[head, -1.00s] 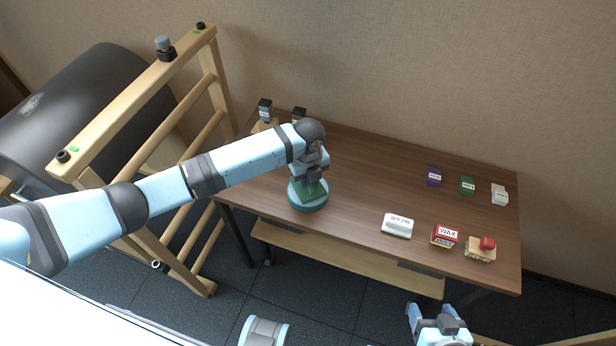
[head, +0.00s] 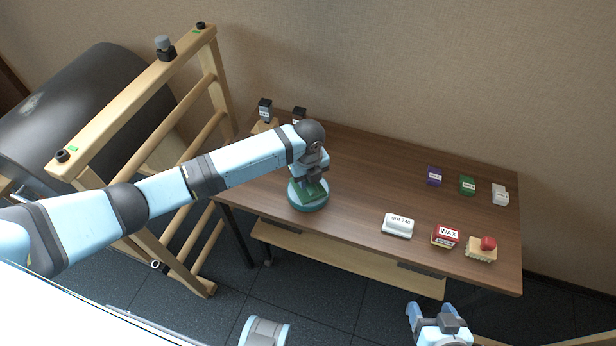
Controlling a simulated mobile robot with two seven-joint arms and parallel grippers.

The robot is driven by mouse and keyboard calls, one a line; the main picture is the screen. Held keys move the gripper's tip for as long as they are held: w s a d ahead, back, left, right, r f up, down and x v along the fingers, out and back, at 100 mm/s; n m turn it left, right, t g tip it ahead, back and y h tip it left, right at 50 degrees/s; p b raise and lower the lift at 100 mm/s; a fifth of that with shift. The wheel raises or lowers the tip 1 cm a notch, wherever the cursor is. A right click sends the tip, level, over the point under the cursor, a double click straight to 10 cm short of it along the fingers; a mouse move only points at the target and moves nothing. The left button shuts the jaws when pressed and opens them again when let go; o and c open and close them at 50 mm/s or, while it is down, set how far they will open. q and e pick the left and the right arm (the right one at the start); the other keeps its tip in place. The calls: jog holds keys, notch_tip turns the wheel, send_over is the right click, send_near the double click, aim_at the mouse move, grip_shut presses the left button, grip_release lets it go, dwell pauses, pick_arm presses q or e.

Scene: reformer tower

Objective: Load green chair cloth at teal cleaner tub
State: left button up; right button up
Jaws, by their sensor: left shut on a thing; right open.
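The teal cleaner tub (head: 309,206) stands on the left front part of the brown table. My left gripper (head: 312,178) points down over it and is shut on the green cloth (head: 309,192). The cloth is at the tub's top; I cannot tell whether it touches the cleaner inside. The gripper hides part of the cloth and the tub's far rim. My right gripper (head: 436,312) is open and empty, low in the view in front of the table.
On the table (head: 350,180) are a white grit block (head: 398,226), a WAX tin (head: 445,236), a brush with a red knob (head: 482,248), and purple (head: 434,176), green (head: 467,185) and white (head: 500,194) items. A wooden ladder frame (head: 130,98) stands left. The table's middle is clear.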

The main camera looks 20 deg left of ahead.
pick_arm(q)
jog(key=shift+f, duration=0.4)
pick_arm(e)
jog(key=shift+f, duration=0.15)
pick_arm(q)
jog(key=shift+f, duration=0.1)
pick_arm(e)
jog(key=shift+r, duration=0.4)
dwell(1.7)
pick_arm(q)
notch_tip(320, 180, up, 7)
jog(key=p, duration=0.7)
jog(key=shift+f, duration=0.1)
jog(key=shift+r+p, duration=0.2)
jog(key=shift+p, duration=0.25)
pick_arm(e)
notch_tip(320, 180, up, 6)
jog(key=shift+s+d+n, duration=0.2)
jog(key=shift+s+n, duration=0.1)
jog(key=shift+r, duration=0.15)
